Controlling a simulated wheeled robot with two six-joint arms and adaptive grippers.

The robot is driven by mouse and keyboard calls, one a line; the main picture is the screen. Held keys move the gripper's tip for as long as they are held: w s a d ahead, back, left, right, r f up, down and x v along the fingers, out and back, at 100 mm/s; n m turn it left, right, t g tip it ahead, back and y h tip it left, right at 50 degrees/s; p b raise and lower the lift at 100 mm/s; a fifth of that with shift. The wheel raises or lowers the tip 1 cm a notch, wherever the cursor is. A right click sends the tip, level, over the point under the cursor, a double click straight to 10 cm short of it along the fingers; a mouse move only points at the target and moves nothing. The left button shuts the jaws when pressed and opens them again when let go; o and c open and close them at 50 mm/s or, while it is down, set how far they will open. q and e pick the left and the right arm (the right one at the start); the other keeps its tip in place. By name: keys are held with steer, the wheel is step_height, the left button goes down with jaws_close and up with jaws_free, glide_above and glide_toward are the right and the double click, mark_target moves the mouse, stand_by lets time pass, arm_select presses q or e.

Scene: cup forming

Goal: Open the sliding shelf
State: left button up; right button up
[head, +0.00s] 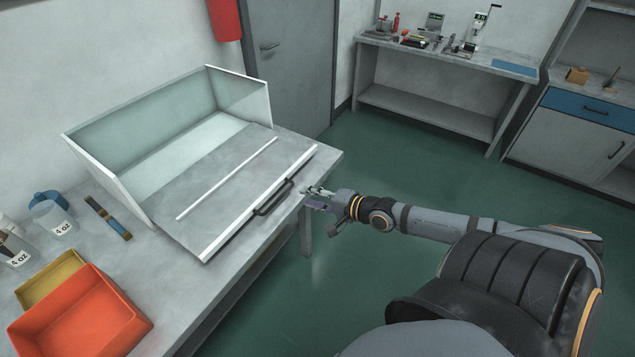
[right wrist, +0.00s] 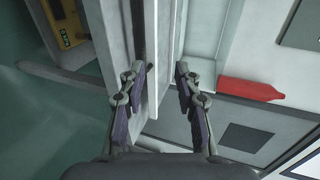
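The sliding shelf (head: 235,188) is a flat grey panel with a white front edge and a dark bar handle (head: 273,198). In the head view it reaches out in front of the open-fronted white box (head: 165,118) on the bench. A thin white strip crosses it. My right gripper (head: 318,194) is at the right of the handle, just off the shelf's front edge. In the right wrist view its two fingers (right wrist: 160,90) are apart, with pale panel edges and a dark strip beyond them. I cannot tell whether they touch anything. My left gripper is not in view.
On the bench (head: 180,275) stand an orange bin (head: 80,315), a yellow bin (head: 50,280) and several cups at the left. A red cylinder (head: 225,18) hangs on the back wall. The green floor is clear right of the bench. A side table (head: 450,60) holds several tools.

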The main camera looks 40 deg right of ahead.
steer(key=shift+p+v, duration=0.45)
steer(key=shift+v, duration=0.4)
steer(key=shift+f, duration=0.15)
steer(key=s+d+f+n+g+h, duration=0.1)
steer(key=s+d+f+n+h, duration=0.2)
steer(key=d+f, duration=0.75)
steer(key=s+d+f+n+g+h, duration=0.2)
steer(key=s+f, duration=0.4)
steer(key=f, duration=0.3)
steer(key=s+d+f+n+g+h, duration=0.1)
steer(key=s+f+g+h, duration=0.1)
steer(key=s+f, duration=0.6)
steer(key=s+a+f+n+g+y, duration=0.1)
steer(key=s+a+f+n+g, duration=0.6)
steer(key=s+a+f, duration=1.2)
steer(key=shift+s+n+y, duration=0.3)
steer(key=shift+s+n, duration=0.25)
steer(key=shift+n, duration=0.35)
steer(key=shift+f, duration=0.15)
